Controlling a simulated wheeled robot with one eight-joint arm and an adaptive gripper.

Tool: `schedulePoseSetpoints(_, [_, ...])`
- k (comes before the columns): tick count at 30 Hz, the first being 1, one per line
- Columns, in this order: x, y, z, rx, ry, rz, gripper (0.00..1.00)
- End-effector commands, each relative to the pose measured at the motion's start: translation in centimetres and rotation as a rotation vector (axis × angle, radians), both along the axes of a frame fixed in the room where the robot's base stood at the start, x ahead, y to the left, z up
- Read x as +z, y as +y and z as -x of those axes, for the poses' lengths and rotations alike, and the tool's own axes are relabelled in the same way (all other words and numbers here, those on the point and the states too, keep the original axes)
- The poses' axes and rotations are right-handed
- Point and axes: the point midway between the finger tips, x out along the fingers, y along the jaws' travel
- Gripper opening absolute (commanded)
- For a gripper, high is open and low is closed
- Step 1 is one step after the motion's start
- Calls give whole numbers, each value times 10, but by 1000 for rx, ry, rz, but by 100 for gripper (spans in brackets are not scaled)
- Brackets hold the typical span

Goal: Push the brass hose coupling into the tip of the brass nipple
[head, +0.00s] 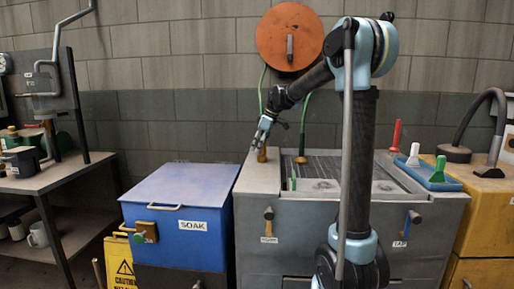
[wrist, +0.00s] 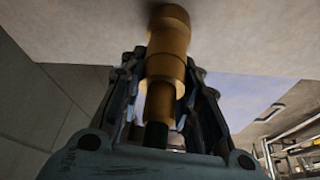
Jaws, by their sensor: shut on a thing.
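My gripper (head: 264,133) points down at the left end of the grey counter. In the wrist view my gripper (wrist: 165,105) is shut around a stepped brass piece, the brass hose coupling (wrist: 160,98), with a dark green hose end (wrist: 155,135) behind it. A wider brass part (wrist: 168,40) extends from it in line toward the pale surface. I cannot tell where the coupling ends and the brass nipple begins. In the head view a small brass part (head: 262,155) stands on the counter directly below my fingers. The joint is too small to see there.
An orange hose reel (head: 290,37) hangs on the wall with a green hose (head: 262,88) running down. Another brass fitting (head: 301,158) stands by the grated sink (head: 345,168). A blue SOAK bin (head: 182,208) is left, and a blue tray (head: 437,176) is right.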

Motion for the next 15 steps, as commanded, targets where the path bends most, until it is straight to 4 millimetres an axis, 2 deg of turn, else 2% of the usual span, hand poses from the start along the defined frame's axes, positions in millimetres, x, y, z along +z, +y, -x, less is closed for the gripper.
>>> schedulePoseSetpoints(15, [-8,0,0,0,0,0,3])
